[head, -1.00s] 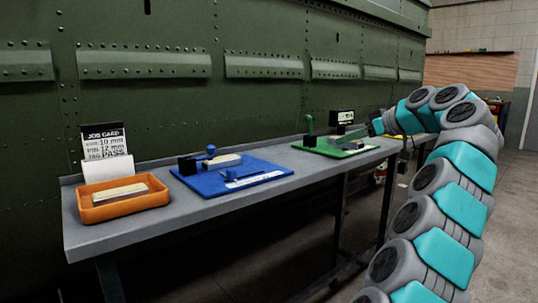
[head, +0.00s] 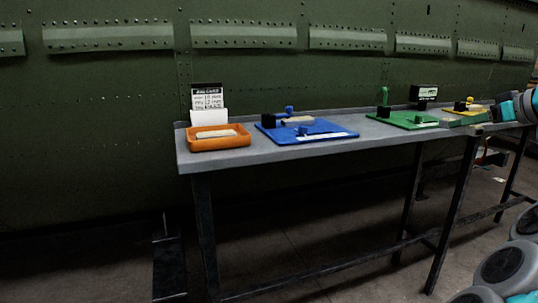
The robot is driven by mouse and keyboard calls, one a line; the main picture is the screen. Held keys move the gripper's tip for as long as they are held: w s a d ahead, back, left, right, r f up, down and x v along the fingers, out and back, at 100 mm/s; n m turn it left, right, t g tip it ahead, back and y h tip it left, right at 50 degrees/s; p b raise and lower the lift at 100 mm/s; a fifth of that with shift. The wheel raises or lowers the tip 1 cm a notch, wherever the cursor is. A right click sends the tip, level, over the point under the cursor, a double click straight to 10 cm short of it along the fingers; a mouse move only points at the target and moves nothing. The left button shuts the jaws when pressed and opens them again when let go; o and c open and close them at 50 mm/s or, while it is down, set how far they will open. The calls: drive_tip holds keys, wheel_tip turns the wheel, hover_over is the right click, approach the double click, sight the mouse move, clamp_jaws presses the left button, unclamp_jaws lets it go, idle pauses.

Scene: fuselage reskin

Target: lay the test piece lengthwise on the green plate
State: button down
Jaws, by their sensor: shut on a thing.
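The green plate (head: 402,121) lies on the grey bench right of the blue plate, with a black block and an upright green clamp handle on it. My gripper (head: 490,117) is at the right edge of the head view, small and partly hidden, over the bench right of the green plate. It is shut on a flat grey-green strip, which looks like the test piece (head: 464,121). The strip points left towards the green plate's right side. I cannot tell its exact height or whether it touches anything.
A blue plate (head: 334,136) with a clamp and pale piece, and an orange tray (head: 240,142) with a pale strip, stand to the left. A job card (head: 206,97) stands behind the tray. A yellow plate (head: 479,110) and black display (head: 424,93) are near the gripper.

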drive_tip(key=shift+s+d, duration=0.1)
drive_tip(key=shift+s, duration=0.35)
drive_tip(key=shift+w+a+f, duration=0.15)
drive_tip(key=shift+a+f, duration=0.3)
drive_tip(key=shift+f, duration=0.05)
drive_tip(key=shift+w+a+f, duration=0.15)
drive_tip(key=shift+a+f, duration=0.25)
drive_tip(key=shift+f, duration=0.1)
drive_tip(key=w+a+f+m+h, duration=0.1)
drive_tip(key=w+a+f, duration=0.1)
drive_tip(key=a+f, duration=0.8)
drive_tip(key=w+a+f+m+h, duration=0.1)
drive_tip(key=w+a+f+h, duration=0.1)
drive_tip(key=a+f, duration=0.8)
drive_tip(key=w+a+f+m+h, duration=0.1)
drive_tip(key=a+f, duration=0.9)
drive_tip(key=f, duration=1.1)
drive_tip(key=shift+w+a+f+m+t, duration=0.3)
drive_tip(key=shift+w+m+t, duration=0.15)
drive_tip(key=shift+w, duration=0.4)
drive_tip(key=shift+r+p, duration=0.7)
drive_tip(key=shift+r, duration=0.05)
